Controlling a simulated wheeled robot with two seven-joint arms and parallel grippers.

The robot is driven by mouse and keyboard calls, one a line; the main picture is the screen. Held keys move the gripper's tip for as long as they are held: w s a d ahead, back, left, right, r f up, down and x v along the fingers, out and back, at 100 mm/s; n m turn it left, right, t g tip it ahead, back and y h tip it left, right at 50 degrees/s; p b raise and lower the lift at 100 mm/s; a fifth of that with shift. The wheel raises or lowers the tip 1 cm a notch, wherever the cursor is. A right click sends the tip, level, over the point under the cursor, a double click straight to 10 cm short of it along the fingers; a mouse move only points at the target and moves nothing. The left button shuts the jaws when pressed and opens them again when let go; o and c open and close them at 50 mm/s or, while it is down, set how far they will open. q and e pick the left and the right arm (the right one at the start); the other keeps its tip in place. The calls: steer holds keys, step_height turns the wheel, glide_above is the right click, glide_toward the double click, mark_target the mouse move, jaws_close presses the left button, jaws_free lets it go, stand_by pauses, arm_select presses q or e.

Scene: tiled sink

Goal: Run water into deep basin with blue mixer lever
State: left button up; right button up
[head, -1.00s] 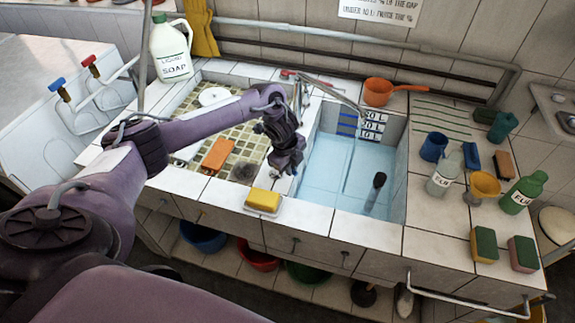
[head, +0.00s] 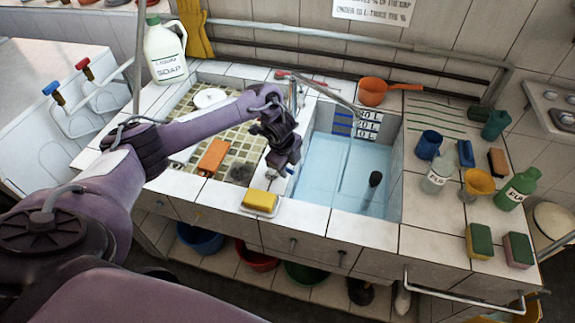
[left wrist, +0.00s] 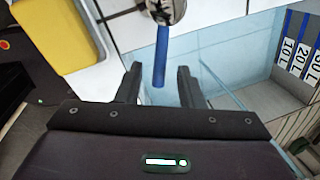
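The blue mixer lever (left wrist: 161,55) hangs from a metal mixer body (left wrist: 166,10) in the left wrist view. Its lower end is between the two fingers of my left gripper (left wrist: 159,76), with gaps on both sides. The fingers are open. In the head view the left gripper (head: 279,171) points down at the left rim of the deep basin (head: 320,172). A long metal spout (head: 322,89) reaches over this basin. A thin pale vertical line shows below the spout; I cannot tell whether it is water. My right gripper is not in view.
A yellow sponge (head: 260,202) lies on the front rim close to the gripper. An orange block (head: 213,157) lies in the shallow tiled basin at left. A dark-handled tool (head: 372,186) stands in the deep basin. Bottles and sponges crowd the right counter.

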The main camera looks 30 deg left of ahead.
arm_select(q)
step_height(320, 180, up, 8)
steer(key=s+b, duration=0.1)
steer(key=shift+s+f, duration=0.2)
steer(key=shift+s, duration=0.05)
steer(key=shift+a, duration=0.1)
stand_by(7.2)
